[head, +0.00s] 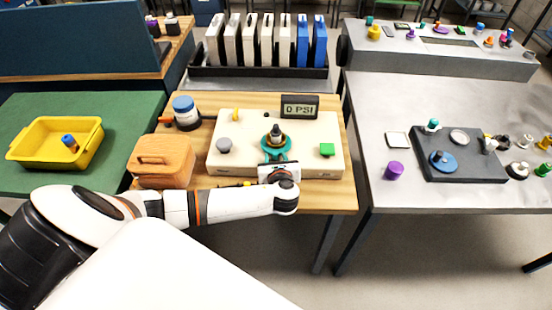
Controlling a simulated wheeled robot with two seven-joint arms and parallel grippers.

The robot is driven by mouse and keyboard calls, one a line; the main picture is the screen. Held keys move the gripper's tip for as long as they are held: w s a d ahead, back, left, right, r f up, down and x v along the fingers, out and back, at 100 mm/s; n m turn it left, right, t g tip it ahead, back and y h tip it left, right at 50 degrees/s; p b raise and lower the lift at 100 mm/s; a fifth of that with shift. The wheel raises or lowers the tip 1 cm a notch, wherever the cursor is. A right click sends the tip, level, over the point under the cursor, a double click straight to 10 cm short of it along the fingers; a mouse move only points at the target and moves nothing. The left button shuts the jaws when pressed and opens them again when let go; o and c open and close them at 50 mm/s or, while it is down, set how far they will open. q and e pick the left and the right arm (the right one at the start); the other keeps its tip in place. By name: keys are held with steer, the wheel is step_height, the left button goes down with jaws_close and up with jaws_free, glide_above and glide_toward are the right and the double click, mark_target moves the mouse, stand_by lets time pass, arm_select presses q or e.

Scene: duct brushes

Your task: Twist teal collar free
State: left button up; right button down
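The teal collar (270,143) is a ring around the base of an upright dark fitting (276,132) on a cream panel box (311,135) on the wooden table. My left gripper (277,157) reaches in from the front, with its fingers at the collar's near side. The hand partly hides the collar's front, and I cannot tell whether the fingers are closed on it. My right gripper is not in view.
The panel also has a grey knob (224,146), a green button (327,149) and a display (300,107) reading 0 PSI. A wooden block (164,158) and a blue-lidded jar (186,112) stand to the left. A black rack (258,71) is behind.

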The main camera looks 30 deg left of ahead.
arm_select(q)
steer(key=shift+c, duration=0.4)
jaws_close()
steer(key=shift+d, duration=0.1)
